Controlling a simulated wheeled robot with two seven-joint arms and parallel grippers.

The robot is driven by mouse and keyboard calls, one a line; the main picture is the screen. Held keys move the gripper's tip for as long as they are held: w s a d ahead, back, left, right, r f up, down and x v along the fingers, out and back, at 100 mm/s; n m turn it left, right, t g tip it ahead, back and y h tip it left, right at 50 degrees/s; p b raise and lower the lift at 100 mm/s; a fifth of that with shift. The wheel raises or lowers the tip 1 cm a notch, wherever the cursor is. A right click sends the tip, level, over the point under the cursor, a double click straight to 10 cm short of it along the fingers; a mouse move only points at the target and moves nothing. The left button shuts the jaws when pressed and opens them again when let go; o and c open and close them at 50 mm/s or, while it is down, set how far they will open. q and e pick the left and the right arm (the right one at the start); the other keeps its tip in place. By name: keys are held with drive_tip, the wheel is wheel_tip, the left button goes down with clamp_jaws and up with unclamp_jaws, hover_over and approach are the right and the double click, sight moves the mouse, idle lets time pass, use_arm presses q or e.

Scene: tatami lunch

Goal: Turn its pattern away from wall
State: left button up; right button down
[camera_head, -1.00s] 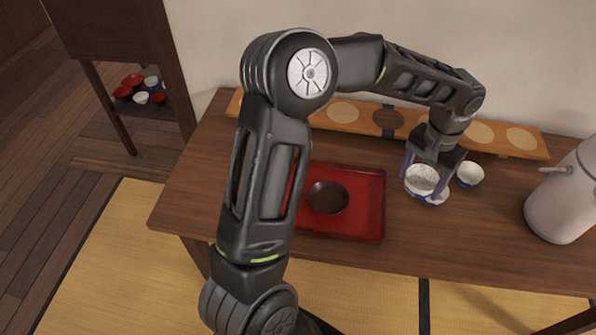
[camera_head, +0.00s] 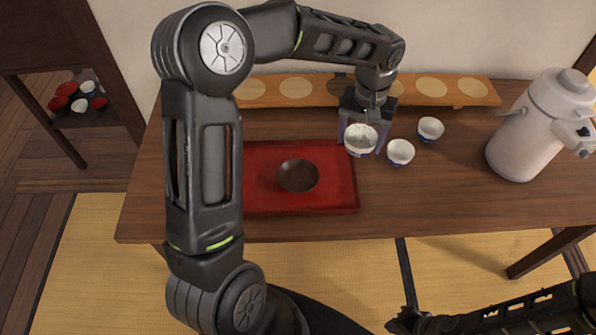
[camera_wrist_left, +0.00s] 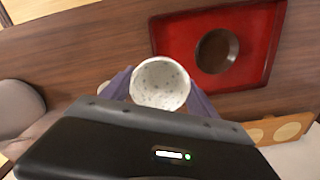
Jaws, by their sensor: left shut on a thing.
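My left gripper (camera_head: 365,135) is shut on a white cup (camera_head: 361,139) with blue at its lower outside, between the red tray and two other cups. In the left wrist view, the cup (camera_wrist_left: 160,84) shows its round mouth and a speckled inside, between the gripper's fingers (camera_wrist_left: 160,92). Its outer pattern is mostly hidden. A second white-and-blue cup (camera_head: 400,152) and a third (camera_head: 430,128) stand on the table to its right. The pale wall (camera_head: 440,35) is behind the table. My right gripper (camera_head: 405,322) is dark and low at the bottom edge; its fingers are unclear.
The red tray (camera_head: 338,165) with a dark bowl (camera_head: 298,176) lies left of the held cup. A long board with pale circles (camera_head: 355,87) runs along the wall. A white pot (camera_head: 535,125) stands at the right. The table front (camera_head: 430,205) is clear.

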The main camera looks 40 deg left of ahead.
use_arm(q)
drive_tip(key=s+a+f+n+b, duration=0.3)
drive_tip(key=n, duration=0.5)
drive_tip(key=s+a+f+n+b, duration=0.3)
drive_tip(key=a+f+n, duration=0.1)
drive_tip(key=n, duration=0.4)
drive_tip(key=s+a+f+n+b, duration=0.2)
drive_tip(key=a+f+n+b, duration=0.1)
drive_tip(key=n, duration=0.5)
drive_tip(key=shift+s+a+f, duration=0.15)
drive_tip(key=shift+s+f, duration=0.05)
drive_tip(key=shift+s, duration=0.2)
drive_tip(key=shift+s+a+f+n+b, duration=0.1)
drive_tip(key=shift+s+a+n+b, duration=0.1)
drive_tip(key=shift+n, duration=0.4)
drive_tip(key=shift+s+a+f+n+b, duration=0.1)
drive_tip(key=shift+s+n+b, duration=0.1)
drive_tip(key=shift+n, duration=0.4)
drive_tip(key=m+p, duration=0.4)
drive_tip(key=shift+r+m, duration=0.2)
drive_tip(key=shift+m, duration=0.2)
drive_tip(key=m+p, duration=0.5)
drive_tip(key=p, duration=0.1)
drive_tip(key=shift+m, duration=0.4)
drive_tip(key=shift+f+m, duration=0.25)
drive_tip(key=shift+m, duration=0.45)
drive_tip(key=m, duration=0.5)
drive_tip(key=shift+f+b, duration=0.7)
drive_tip(key=shift+b, duration=0.1)
